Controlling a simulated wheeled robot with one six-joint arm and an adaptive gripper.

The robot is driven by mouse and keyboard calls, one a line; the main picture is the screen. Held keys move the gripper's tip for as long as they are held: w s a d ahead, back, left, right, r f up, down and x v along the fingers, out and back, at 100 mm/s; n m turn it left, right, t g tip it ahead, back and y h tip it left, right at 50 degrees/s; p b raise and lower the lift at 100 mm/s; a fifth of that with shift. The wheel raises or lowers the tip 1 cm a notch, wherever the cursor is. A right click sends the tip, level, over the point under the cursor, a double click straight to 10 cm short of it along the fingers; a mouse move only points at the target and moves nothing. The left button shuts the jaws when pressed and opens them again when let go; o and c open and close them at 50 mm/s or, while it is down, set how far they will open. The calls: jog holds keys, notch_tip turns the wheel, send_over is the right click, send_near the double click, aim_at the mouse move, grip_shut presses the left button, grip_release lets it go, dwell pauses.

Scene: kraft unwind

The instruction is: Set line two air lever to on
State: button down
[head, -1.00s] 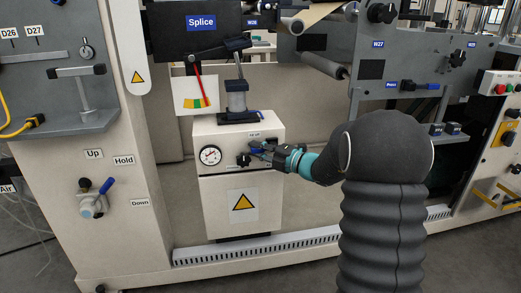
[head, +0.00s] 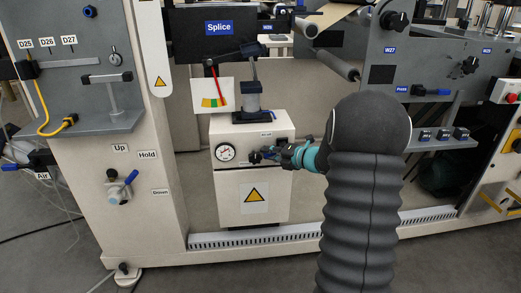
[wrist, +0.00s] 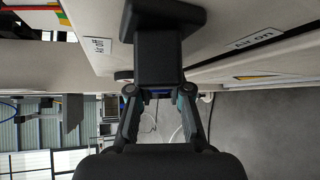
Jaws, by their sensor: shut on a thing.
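The air lever sits on the front of a white cabinet (head: 284,195), to the right of its round gauge (head: 225,152). Its black pivot (head: 255,157) shows in the head view. My gripper (head: 284,154) reaches in from the right and is shut on the lever. In the wrist view a black lever body (wrist: 160,45) stands at the fingertips of my gripper (wrist: 159,91). An "Air on" label (wrist: 257,41) is to the right there. Another label (wrist: 98,47), too small to read surely, is to the left. My fingers hide much of the handle.
A splice unit (head: 219,28) and a red-and-green scale (head: 213,101) are above the cabinet. A panel with a blue-handled "Up/Hold/Down" lever (head: 122,187) stands to the left.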

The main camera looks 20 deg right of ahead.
jog(key=shift+d, duration=0.1)
jog(key=c, duration=1.1)
grip_release()
jog(key=shift+s, duration=0.15)
jog(key=v, duration=1.2)
